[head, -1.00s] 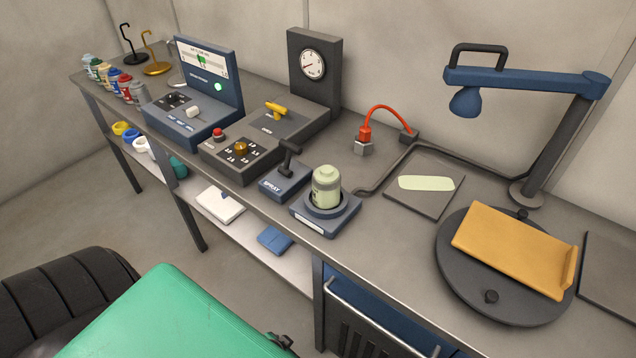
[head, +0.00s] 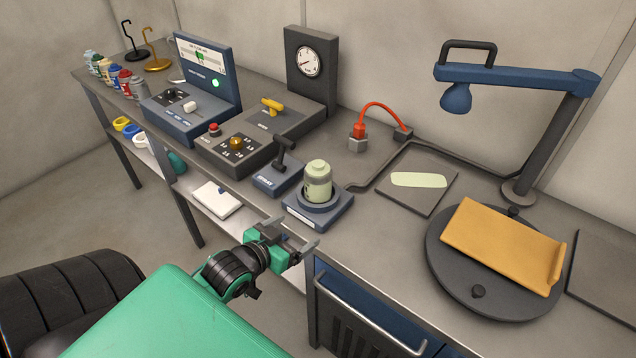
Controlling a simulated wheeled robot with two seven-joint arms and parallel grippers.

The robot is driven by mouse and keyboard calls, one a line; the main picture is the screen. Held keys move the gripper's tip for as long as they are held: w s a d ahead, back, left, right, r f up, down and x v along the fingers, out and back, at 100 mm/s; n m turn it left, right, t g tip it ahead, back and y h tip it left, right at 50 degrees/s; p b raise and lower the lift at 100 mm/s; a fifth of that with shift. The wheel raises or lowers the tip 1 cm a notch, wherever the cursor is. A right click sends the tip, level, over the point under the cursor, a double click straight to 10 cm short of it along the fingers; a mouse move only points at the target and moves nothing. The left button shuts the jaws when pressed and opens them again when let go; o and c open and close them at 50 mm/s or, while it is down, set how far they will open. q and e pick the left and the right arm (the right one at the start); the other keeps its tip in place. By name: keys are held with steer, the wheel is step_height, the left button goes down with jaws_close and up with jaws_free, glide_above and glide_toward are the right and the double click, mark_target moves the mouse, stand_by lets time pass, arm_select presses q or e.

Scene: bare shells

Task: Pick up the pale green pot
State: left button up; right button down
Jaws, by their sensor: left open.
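The pale green pot (head: 318,182) stands upright in a round dark cup on a blue-grey base (head: 333,213) near the front edge of the bench. My left gripper (head: 300,236) is open and empty. It is in front of the bench edge, below and slightly left of the pot in the picture, and apart from it. My right gripper is not in view.
Left of the pot stand a blue-grey block with a black lever (head: 281,165) and a control box with knobs (head: 236,151). Right are a dark pad (head: 408,205), a turntable (head: 440,265) with an orange tray (head: 500,245), and a blue lamp (head: 520,75). A red cable (head: 380,106) arches behind.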

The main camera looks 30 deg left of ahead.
mark_target(307, 179)
arm_select(q)
steer(key=w+a+r+t, duration=0.3)
steer(key=a+r+t, duration=0.1)
steer(key=r, duration=0.3)
steer(key=w, duration=0.2)
steer(key=w+p, duration=0.1)
steer(key=w, duration=0.4)
steer(key=shift+d+f+p, duration=0.15)
steer(key=shift+d+p, duration=0.15)
steer(key=shift+p, duration=0.1)
steer(key=shift+w, duration=0.45)
steer(key=w+p, duration=0.1)
steer(key=w, duration=0.1)
steer(key=w+d+p, duration=0.1)
steer(key=w, duration=0.1)
steer(key=shift+w, duration=0.55)
